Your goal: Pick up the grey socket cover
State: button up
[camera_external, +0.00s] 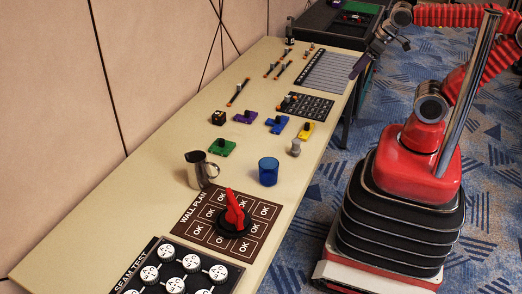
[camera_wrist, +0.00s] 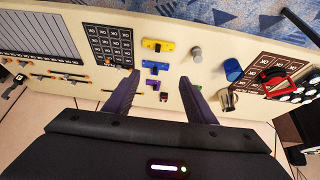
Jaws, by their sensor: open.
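A small grey upright cylinder (camera_external: 295,147), which looks like the grey socket cover, stands on the beige table near its right edge, right of the green piece. It also shows in the wrist view (camera_wrist: 196,53), near the top, beyond the right finger and apart from it. My gripper (camera_external: 366,60) hangs beyond the table's far right edge in the external view, well away from the grey cylinder. In the wrist view my gripper (camera_wrist: 158,97) is open, with its two dark fingers wide apart and nothing held between them.
Near the cylinder are green (camera_external: 222,147), blue (camera_external: 277,124), yellow (camera_external: 306,130) and purple (camera_external: 244,117) pieces. A blue cup (camera_external: 268,172), a metal jug (camera_external: 199,170) and a red-handled knob (camera_external: 234,212) stand nearer the camera. A wall lines the table's left side.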

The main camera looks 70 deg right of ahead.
jog(key=w+d+f+n+t, duration=0.2)
jog(key=w+d+f+n, duration=0.15)
jog(key=w+f, duration=0.4)
jog(key=w+d+f+n+t, duration=0.15)
jog(key=w+d+f, duration=0.3)
jog(key=w, duration=0.65)
jog(key=a+f+n+y, duration=0.2)
jog(key=a+f, duration=0.1)
jog(key=f, duration=0.1)
jog(key=s+a+f+n+g+y, duration=0.1)
jog(key=a+f+n+y, duration=0.1)
jog(key=a+f+y, duration=0.1)
jog(key=s+a+f+n+y, duration=0.1)
jog(key=a+f+n+y, duration=0.1)
jog(key=a+f, duration=0.3)
jog(key=shift+s+f+y, duration=0.25)
jog(key=shift+f+y, duration=0.15)
jog(key=shift+y, duration=0.1)
jog(key=s+a+y, duration=0.2)
jog(key=s+a+g+y, duration=0.1)
jog(key=s+a, duration=0.1)
jog(key=shift+s+f+n, duration=0.1)
jog(key=shift+f+n, duration=0.2)
jog(key=shift+f, duration=0.05)
jog(key=shift+s+y, duration=0.1)
jog(key=shift+y, duration=0.3)
jog(key=shift+a, duration=0.1)
